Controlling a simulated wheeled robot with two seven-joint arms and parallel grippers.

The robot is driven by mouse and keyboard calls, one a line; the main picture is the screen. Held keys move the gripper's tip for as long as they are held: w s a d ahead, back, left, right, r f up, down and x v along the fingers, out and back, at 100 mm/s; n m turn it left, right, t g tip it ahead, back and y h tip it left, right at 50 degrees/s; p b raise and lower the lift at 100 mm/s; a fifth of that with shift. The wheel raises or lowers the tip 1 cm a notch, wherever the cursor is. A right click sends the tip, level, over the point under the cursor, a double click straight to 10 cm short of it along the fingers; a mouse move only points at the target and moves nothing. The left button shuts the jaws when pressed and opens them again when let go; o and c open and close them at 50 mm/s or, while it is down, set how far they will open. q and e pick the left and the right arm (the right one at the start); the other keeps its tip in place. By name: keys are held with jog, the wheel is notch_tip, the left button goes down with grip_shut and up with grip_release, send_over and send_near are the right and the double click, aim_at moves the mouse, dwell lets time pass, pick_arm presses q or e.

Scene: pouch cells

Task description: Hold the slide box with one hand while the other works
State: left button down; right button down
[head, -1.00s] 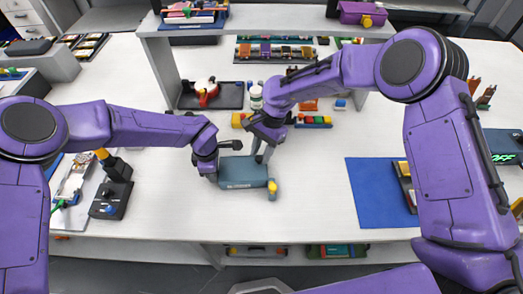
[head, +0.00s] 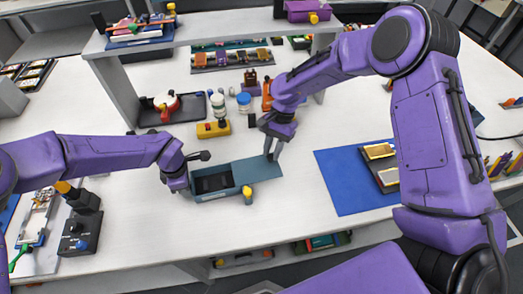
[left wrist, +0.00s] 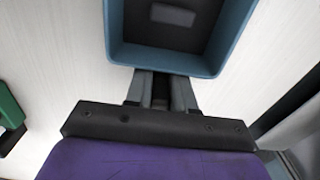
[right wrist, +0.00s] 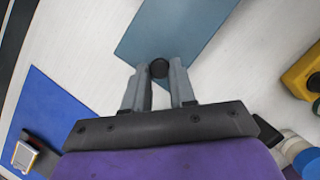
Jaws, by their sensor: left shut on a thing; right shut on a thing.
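The slide box (head: 232,192) is a blue-grey tray on the white table, partly open with a dark inside. Its flat lid (head: 262,168) extends out to the right, still overlapping the box's right part. My left gripper (head: 187,188) is shut on the left end of the box; the left wrist view shows the fingers at the box wall (left wrist: 160,60). My right gripper (head: 271,156) is shut on a small dark knob (right wrist: 159,68) on the lid (right wrist: 185,30). A yellow-topped piece (head: 248,194) stands at the box's front right corner.
A blue mat (head: 335,180) with a tray lies to the right. A yellow block (head: 213,129), white jars (head: 218,105) and a dark tray (head: 150,117) sit behind the box. A black control box (head: 80,232) stands at the left. A shelf spans the back.

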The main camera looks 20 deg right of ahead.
jog(key=c, duration=0.9)
grip_release()
jog(key=v, duration=1.2)
pick_arm(q)
jog(key=c, duration=0.9)
grip_release()
jog(key=shift+r, duration=0.1)
